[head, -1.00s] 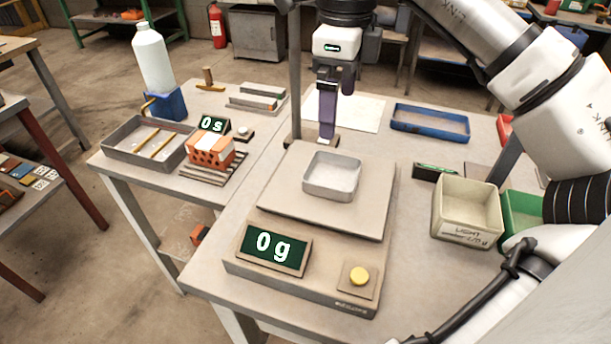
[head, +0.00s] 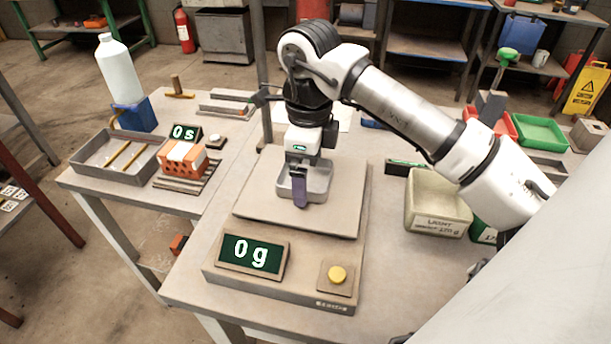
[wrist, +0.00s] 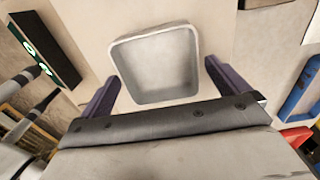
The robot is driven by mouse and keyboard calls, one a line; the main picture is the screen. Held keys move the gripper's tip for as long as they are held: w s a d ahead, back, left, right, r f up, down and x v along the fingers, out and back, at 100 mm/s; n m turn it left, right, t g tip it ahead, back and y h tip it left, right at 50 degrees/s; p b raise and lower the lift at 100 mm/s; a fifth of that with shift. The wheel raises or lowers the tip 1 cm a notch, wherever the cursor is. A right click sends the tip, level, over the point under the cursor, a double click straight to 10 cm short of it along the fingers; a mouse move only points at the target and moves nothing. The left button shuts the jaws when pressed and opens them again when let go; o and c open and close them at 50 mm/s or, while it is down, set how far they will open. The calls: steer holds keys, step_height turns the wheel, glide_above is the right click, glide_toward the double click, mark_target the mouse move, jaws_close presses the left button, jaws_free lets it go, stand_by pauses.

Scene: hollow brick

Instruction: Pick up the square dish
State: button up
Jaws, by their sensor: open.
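The square dish (head: 318,183) is a small, shallow grey dish sitting on the flat pan of a weighing scale (head: 340,215). My gripper (head: 300,190) is over the dish in the head view and hides part of it. In the wrist view the dish (wrist: 158,65) looks empty, and it lies ahead of and between the two purple fingers (wrist: 160,88). The fingers are spread wider than the dish, with a gap on each side. The gripper is open and holds nothing. I cannot tell the exact height of the fingertips above the pan.
The scale's display (head: 252,254) reads 0 g, beside a yellow button (head: 337,275). A cream bin (head: 436,205) stands right of the scale.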

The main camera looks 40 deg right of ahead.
steer(key=shift+c, duration=0.4)
steer(key=c, duration=0.8)
steer(key=shift+r, duration=0.1)
steer(key=shift+c, duration=0.2)
